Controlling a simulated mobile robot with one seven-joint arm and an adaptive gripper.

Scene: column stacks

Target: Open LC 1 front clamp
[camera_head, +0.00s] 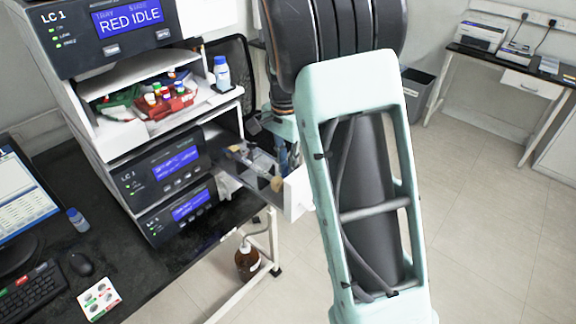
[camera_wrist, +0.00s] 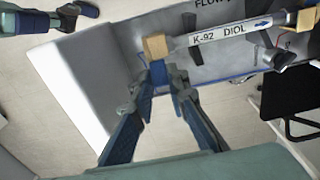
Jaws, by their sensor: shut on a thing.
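In the wrist view, a white column labelled "K-92 DIOL" (camera_wrist: 230,32) lies in the open drawer, with a tan block (camera_wrist: 157,46) at its end nearest the white drawer front. A small blue piece, seemingly the front clamp (camera_wrist: 158,72), sits against that block. My gripper (camera_wrist: 159,83) has its fingertips closed on this blue piece, one on each side. In the head view, the drawer (camera_head: 297,192) stands out from the LC 1 stack, with the tan front block (camera_head: 276,184) in it. My arm blocks part of that view, and the clamp cannot be made out there.
In the head view, a blue-capped bottle (camera_head: 222,74) stands on the shelf above, and a brown bottle (camera_head: 247,262) is below the bench.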

